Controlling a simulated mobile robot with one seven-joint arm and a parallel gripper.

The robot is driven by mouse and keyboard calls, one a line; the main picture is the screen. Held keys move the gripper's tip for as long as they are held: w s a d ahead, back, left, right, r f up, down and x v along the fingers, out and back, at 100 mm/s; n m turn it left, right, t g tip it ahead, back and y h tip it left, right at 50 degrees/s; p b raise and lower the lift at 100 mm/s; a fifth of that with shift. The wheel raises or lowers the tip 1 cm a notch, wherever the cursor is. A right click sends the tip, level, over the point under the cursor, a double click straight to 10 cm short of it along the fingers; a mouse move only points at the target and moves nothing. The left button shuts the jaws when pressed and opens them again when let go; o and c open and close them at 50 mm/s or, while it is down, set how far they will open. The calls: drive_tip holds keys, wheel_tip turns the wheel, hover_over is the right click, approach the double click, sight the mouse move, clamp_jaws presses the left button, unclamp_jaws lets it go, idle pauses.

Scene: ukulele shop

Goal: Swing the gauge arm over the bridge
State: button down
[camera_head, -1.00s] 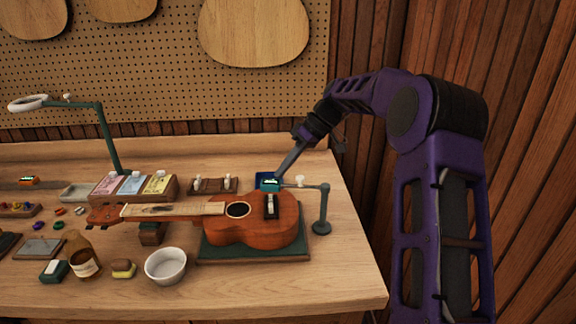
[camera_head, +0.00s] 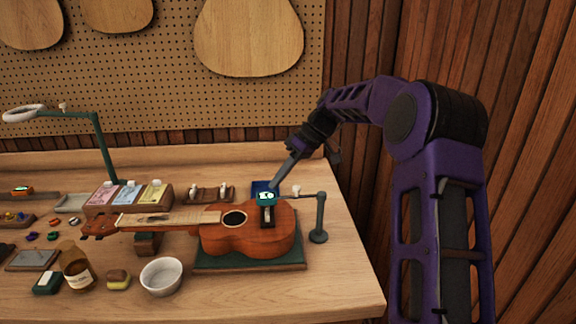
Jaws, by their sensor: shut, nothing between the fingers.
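The gauge arm (camera_head: 304,195) is a dark green bar reaching left from an upright post (camera_head: 319,220), with a white knob on it. Its gauge head (camera_head: 266,198), with a small light dial, hangs above the ukulele's dark bridge (camera_head: 267,217) and covers the bridge's far end. The ukulele (camera_head: 238,240) lies face up, neck to the left, on a green mat (camera_head: 218,261). My gripper (camera_head: 273,187) is shut and empty, its tips at the far side of the gauge head; whether they touch it I cannot tell.
A blue tray (camera_head: 262,186) sits just behind the gauge head. A white bowl (camera_head: 161,277), a brown bottle (camera_head: 76,268) and small blocks stand front left. A green lamp (camera_head: 104,150) rises behind a card box. The bench's front right corner is clear.

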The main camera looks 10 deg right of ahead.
drive_tip(key=p+v, duration=0.2)
drive_tip(key=v, duration=1.5)
drive_tip(key=shift+d, duration=0.1)
